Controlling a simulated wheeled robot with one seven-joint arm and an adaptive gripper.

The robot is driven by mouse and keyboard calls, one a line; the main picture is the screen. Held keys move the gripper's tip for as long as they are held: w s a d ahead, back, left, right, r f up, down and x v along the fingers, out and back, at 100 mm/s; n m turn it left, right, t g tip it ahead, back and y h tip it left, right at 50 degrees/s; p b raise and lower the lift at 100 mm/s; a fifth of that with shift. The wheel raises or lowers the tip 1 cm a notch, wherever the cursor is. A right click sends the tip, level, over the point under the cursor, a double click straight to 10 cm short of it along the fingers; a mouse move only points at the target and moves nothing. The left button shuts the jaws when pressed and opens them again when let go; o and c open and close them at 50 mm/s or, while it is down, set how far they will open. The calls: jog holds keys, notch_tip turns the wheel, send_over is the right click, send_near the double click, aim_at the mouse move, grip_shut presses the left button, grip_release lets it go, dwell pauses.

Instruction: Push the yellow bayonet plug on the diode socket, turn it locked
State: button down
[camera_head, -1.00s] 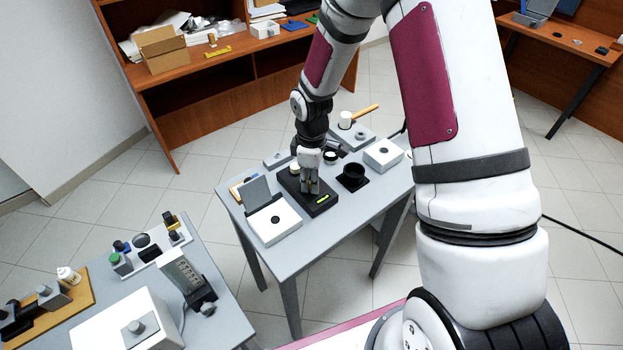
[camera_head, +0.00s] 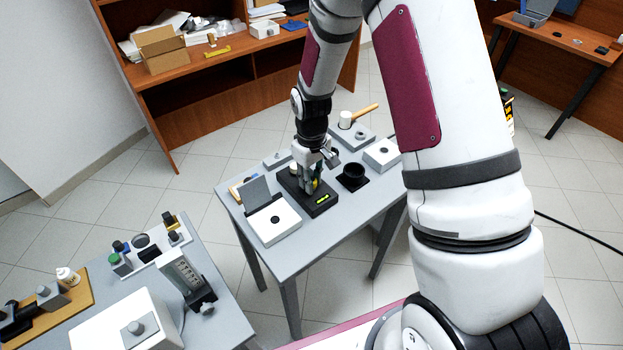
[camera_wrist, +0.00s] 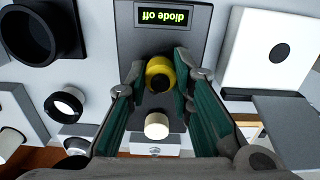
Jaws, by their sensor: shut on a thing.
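The yellow bayonet plug (camera_wrist: 160,75), a yellow ring with a dark centre, stands over the dark diode unit (camera_wrist: 203,25) in the wrist view. My gripper (camera_wrist: 161,72) is shut on the plug, one finger on each side. A little yellow (camera_head: 316,184) shows between the fingers in the head view, where my gripper (camera_head: 312,183) is low over the black unit (camera_head: 318,209). The unit's display (camera_wrist: 163,17) reads "diode off", upside down in the wrist view. The socket is hidden under the plug, so I cannot tell how it is seated or turned.
A pale round knob (camera_wrist: 157,125) stands near the plug on the unit's other end. A white box (camera_head: 274,224) with a raised grey panel is to the left. A black cup (camera_head: 353,172) and a white block (camera_head: 382,153) are to the right. A mallet (camera_head: 346,119) lies behind.

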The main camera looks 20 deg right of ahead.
jog(key=c, duration=1.3)
grip_release()
jog(key=shift+c, duration=0.2)
jog(key=shift+r, duration=0.1)
notch_tip(320, 180, up, 16)
jog(key=p, duration=0.2)
jog(key=s+r+m+t, duration=0.2)
jog(key=s+r, duration=0.8)
jog(key=r, duration=0.4)
jog(key=s+r+m+t, duration=0.1)
jog(key=s+r, duration=0.1)
jog(key=s, duration=0.6)
jog(key=s+r+m+t, duration=0.1)
jog(key=s+r+t, duration=0.1)
jog(key=s, duration=0.6)
jog(key=shift+s+d+r, duration=0.15)
jog(key=shift+r, duration=0.3)
